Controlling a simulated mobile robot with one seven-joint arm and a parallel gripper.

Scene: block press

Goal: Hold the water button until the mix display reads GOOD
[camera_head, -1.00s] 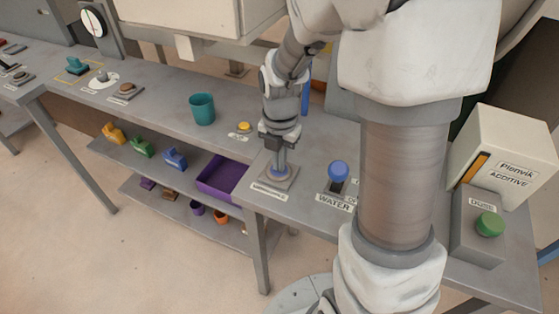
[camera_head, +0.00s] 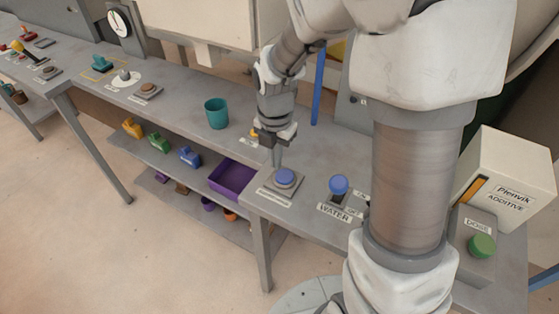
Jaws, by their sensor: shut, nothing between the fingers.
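A round blue button (camera_head: 286,178) sits on a grey square plate near the front edge of the bench; the label on its plate is too small to read. A blue-knobbed lever (camera_head: 338,185) stands to its right, behind a label reading WATER (camera_head: 334,213). My gripper (camera_head: 277,160) is shut and empty, pointing down just behind and above the blue button. A small gap seems to lie between fingertips and button. No display with readable mix text is in view.
A teal cup (camera_head: 217,113) stands left of my gripper. A yellow button (camera_head: 254,134) is partly hidden behind it. At right are a green button (camera_head: 481,246) labelled DOSE and a white additive box (camera_head: 505,185). A round dial (camera_head: 119,23) is at upper left.

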